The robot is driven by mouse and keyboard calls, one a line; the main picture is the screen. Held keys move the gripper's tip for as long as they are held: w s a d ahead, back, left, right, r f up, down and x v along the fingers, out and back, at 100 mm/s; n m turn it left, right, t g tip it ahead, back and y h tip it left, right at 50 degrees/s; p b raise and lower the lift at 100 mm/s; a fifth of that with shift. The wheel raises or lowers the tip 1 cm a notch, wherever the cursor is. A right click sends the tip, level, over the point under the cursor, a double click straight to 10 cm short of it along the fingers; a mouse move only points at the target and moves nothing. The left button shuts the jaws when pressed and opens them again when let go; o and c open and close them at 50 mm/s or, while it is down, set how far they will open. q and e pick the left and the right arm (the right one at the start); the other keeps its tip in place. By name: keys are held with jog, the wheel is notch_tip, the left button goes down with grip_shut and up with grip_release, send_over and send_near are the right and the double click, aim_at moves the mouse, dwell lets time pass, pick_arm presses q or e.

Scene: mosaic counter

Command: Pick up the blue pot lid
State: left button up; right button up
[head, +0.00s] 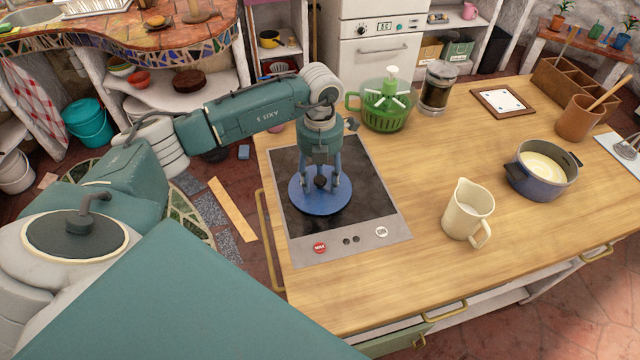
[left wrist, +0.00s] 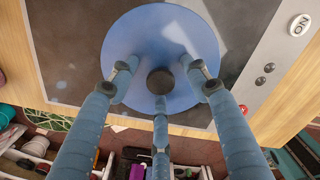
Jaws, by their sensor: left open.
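The blue pot lid (head: 318,205) lies on the dark cooktop (head: 372,195) in the head view. It is round with a dark knob in its middle. My left gripper (head: 321,184) points down over the lid, with its fingers spread around the knob. In the left wrist view the lid (left wrist: 150,30) shows below the open left gripper (left wrist: 160,88), and the dark knob (left wrist: 160,81) sits between the fingertips. I cannot tell whether any finger touches the lid. My right gripper is not in view.
A blue pot (head: 540,182) with pale contents stands at the right of the wooden counter (head: 430,270). A cream jug (head: 462,222) stands right of the cooktop. A green salad spinner (head: 388,112) and a French press (head: 437,90) stand behind. The counter's front is clear.

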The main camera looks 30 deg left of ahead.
pick_arm(q)
grip_shut()
dwell(0.3)
